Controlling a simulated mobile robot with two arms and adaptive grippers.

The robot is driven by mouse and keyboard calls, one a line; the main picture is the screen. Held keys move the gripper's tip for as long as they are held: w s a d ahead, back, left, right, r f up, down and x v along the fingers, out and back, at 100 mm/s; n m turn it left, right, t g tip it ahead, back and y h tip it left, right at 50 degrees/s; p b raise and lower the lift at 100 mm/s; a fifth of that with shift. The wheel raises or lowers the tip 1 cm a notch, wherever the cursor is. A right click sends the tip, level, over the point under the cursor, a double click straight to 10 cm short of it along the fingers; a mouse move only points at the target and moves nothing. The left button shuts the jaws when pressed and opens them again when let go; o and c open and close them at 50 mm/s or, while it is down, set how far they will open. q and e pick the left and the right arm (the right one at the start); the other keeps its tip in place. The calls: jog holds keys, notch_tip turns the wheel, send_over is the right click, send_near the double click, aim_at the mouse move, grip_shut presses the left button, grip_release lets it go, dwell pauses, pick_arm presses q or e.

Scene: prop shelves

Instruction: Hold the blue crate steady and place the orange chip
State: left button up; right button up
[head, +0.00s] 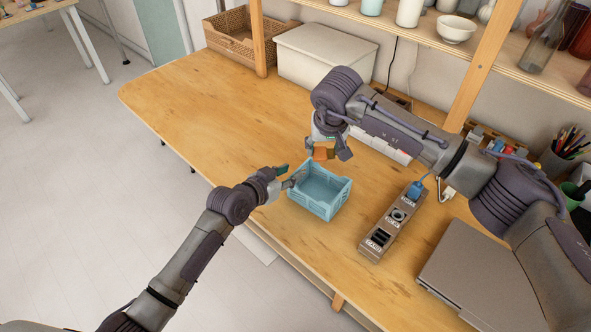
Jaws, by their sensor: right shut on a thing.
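The blue crate (322,207) stands upright on the wooden table and looks empty inside. My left gripper (292,176) is at the crate's left corner, at rim height, with its fingers apart. I cannot tell whether it touches the rim. My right gripper (327,152) points down just behind the crate's back edge and is shut on the orange chip (321,154). The chip is above the table, and the fingers partly hide it.
A grey-brown power strip (377,239) with a blue plug (416,190) lies right of the crate. A closed laptop (478,283) lies at the front right. A white bin (325,57) and wicker basket (232,39) stand at the back. The table's left part is clear.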

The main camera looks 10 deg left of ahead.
aim_at(298, 170)
pick_arm(q)
jog(key=shift+x, duration=2.05)
grip_shut()
jog(key=shift+c, duration=1.2)
grip_release()
grip_shut()
pick_arm(e)
notch_tip(298, 170, down, 9)
jog(key=shift+w+a, duration=0.15)
jog(key=shift+a, duration=0.05)
